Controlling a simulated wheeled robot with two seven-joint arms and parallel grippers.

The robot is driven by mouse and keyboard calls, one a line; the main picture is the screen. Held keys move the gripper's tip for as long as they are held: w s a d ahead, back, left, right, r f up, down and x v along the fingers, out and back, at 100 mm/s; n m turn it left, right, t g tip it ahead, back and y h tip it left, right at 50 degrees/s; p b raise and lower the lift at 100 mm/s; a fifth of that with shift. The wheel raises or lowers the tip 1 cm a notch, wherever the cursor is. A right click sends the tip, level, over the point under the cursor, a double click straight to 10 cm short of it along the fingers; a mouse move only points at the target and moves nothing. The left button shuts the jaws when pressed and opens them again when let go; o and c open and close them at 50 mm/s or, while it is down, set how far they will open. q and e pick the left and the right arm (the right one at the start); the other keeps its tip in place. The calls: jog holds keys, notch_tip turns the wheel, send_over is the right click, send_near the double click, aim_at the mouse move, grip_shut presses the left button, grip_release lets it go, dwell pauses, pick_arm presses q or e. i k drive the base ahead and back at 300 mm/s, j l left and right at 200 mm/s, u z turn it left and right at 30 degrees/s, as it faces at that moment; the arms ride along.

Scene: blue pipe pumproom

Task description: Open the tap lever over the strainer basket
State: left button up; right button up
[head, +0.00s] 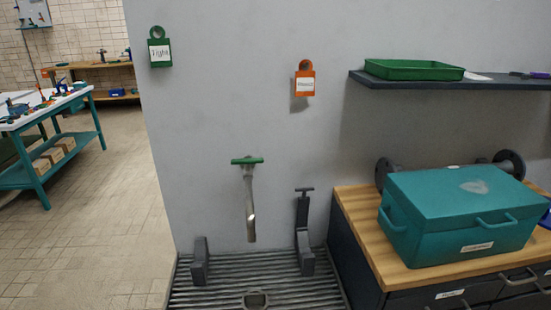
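A tap with a bent metal spout (249,207) comes out of the grey wall and points down. Its green lever (247,160) lies crosswise on top, roughly level. No water shows below the spout. Under it is a slatted grey floor grate (225,287). A small squarish metal piece (257,299) sits in the grate at the bottom edge of the view, partly cut off. I cannot tell whether it is the strainer basket. Neither of my grippers is in the head view.
Two dark brackets, left (200,262) and right (305,250), stand on the grate beside the spout; the right has a T-handle. A teal chest (463,213) sits on a wooden-topped cabinet (372,237). A shelf (440,82) juts out at upper right. Open floor (120,190) lies left.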

aim_at(247, 162)
jog(key=i+j+z, duration=0.25)
jog(key=j, duration=0.45)
jog(key=i+j+z, duration=0.2)
jog(key=j, duration=0.55)
jog(key=j+z, duration=0.25)
jog(key=j, duration=0.5)
